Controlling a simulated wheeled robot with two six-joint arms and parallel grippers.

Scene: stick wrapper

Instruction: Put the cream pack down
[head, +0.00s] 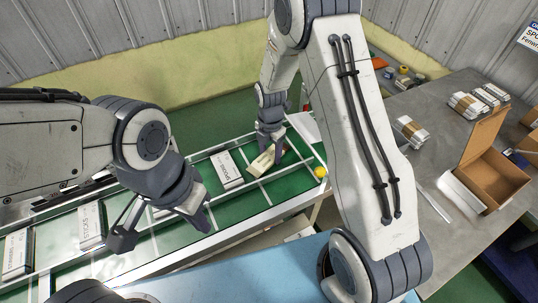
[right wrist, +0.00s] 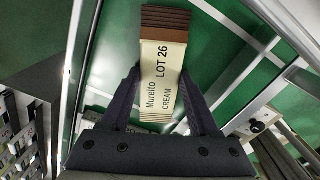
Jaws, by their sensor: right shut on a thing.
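In the head view the pack (head: 261,163) is over a compartment of the green conveyor (head: 252,196), right of a white SPOONS pack (head: 228,169). My right gripper (head: 268,156) points down and is shut on it; in the right wrist view its fingers (right wrist: 165,100) flank the pack's sides. I cannot tell whether the pack touches the belt. My left gripper (head: 163,226) is open and empty above the conveyor's nearer part.
A STICKS pack (head: 91,226) and another white pack (head: 17,253) lie on the belt at left. White dividers split the belt. A grey table (head: 430,190) at right holds an open cardboard box (head: 487,160) and several wrapped bundles.

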